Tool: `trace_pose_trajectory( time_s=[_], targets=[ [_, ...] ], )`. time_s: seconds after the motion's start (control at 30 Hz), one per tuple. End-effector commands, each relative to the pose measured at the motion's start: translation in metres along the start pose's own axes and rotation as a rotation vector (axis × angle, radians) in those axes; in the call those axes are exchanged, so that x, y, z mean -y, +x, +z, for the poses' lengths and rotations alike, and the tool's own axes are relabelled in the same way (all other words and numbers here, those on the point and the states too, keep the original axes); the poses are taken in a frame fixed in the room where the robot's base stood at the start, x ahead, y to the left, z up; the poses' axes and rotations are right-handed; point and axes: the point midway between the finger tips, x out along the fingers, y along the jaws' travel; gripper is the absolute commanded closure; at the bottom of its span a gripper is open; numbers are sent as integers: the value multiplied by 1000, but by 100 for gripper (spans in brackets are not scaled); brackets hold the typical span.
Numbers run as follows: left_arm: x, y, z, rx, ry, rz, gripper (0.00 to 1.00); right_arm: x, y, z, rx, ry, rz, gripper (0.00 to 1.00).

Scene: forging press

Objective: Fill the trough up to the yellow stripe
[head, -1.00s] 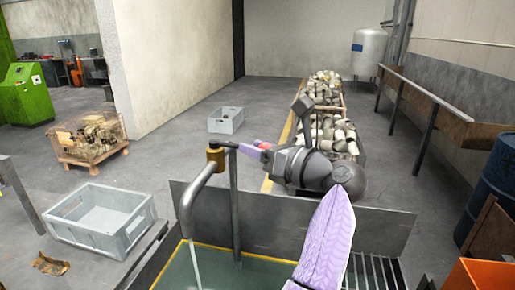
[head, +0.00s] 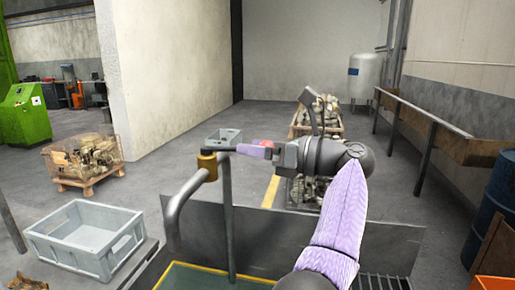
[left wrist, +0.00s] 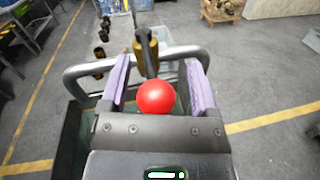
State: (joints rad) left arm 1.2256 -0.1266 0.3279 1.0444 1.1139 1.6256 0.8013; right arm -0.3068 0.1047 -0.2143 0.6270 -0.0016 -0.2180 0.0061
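The trough (head: 218,280) is at the bottom of the head view, with a yellow stripe (head: 205,268) along its far side and greenish water or wall below it; the exact level is hard to tell. A bent grey spout (head: 180,200) with a brass valve (head: 207,166) stands over it. No stream shows below the spout. My left gripper (head: 252,151) is beside the valve. In the left wrist view its purple fingers stand apart on either side of a red ball knob (left wrist: 156,96), with gaps visible. My right gripper is not in view.
Crates of metal parts (head: 318,115) stand behind my arm. A blue barrel (head: 490,210) and a rail (head: 440,120) are at right.

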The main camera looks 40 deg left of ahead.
Motion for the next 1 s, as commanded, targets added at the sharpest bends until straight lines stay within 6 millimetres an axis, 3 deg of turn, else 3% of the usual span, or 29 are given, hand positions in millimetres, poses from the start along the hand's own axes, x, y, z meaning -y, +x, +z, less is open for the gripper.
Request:
trace_pose_trajectory(
  time_s=[0.3,0.63,1.0],
  targets=[
    [0,-5,0,0,1,-1,22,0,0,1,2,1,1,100],
    [0,-75,0,2,2,-4,22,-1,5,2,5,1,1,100],
    [0,-99,0,-1,0,0,22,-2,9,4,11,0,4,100]
  ],
)
